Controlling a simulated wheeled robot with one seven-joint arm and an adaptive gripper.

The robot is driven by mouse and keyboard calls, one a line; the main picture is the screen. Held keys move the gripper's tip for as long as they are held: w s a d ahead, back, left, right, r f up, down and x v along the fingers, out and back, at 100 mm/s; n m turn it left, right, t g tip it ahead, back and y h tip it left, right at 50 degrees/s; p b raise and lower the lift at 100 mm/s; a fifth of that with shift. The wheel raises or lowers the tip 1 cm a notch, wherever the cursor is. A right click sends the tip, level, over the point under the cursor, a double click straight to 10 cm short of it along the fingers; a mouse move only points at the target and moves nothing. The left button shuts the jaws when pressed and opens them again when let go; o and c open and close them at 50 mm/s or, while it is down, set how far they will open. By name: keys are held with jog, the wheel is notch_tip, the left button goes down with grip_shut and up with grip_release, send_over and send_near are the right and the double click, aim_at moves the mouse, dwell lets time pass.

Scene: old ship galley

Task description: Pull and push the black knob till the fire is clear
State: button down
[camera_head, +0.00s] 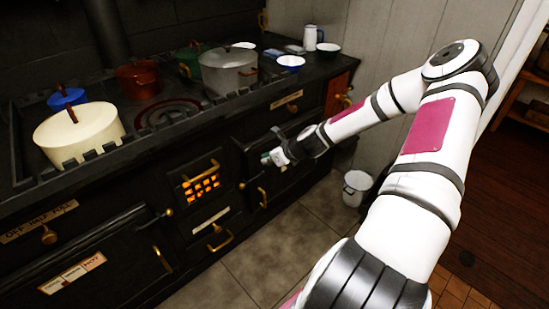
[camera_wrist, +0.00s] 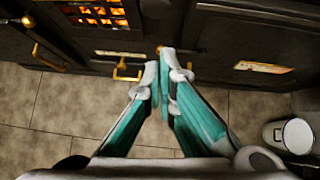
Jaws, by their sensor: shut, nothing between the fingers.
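The fire glows orange behind a barred grate (camera_head: 201,184) in the black stove front. It also shows at the top left of the wrist view (camera_wrist: 97,14). My gripper (camera_head: 268,158) is in front of the stove, right of the grate. In the wrist view, my gripper (camera_wrist: 161,68) has its teal and pale fingers together and empty. I cannot pick out a black knob against the dark stove front; the fingers and arm may hide it. A small brass piece (camera_wrist: 159,48) shows by the fingertips; I cannot tell whether they touch it.
Below the grate is a drawer with a brass handle (camera_head: 221,240). Pots, including a cream pot (camera_head: 78,134) and a grey pot (camera_head: 231,72), stand on the railed stove top. A white bucket (camera_head: 356,187) stands on the tiles at right. The floor before the stove is clear.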

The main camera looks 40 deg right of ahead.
aim_at(245, 149)
jog(key=shift+w+a+f, duration=0.15)
jog(key=shift+w+f, duration=0.05)
jog(key=shift+w, duration=1)
jog(key=shift+w+a+f, duration=0.15)
jog(key=shift+w, duration=1)
jog(key=w+b, duration=0.1)
jog(key=w, duration=0.6)
jog(key=shift+w+b, duration=0.25)
jog(key=shift+b, duration=0.15)
jog(key=shift+a+r, duration=0.1)
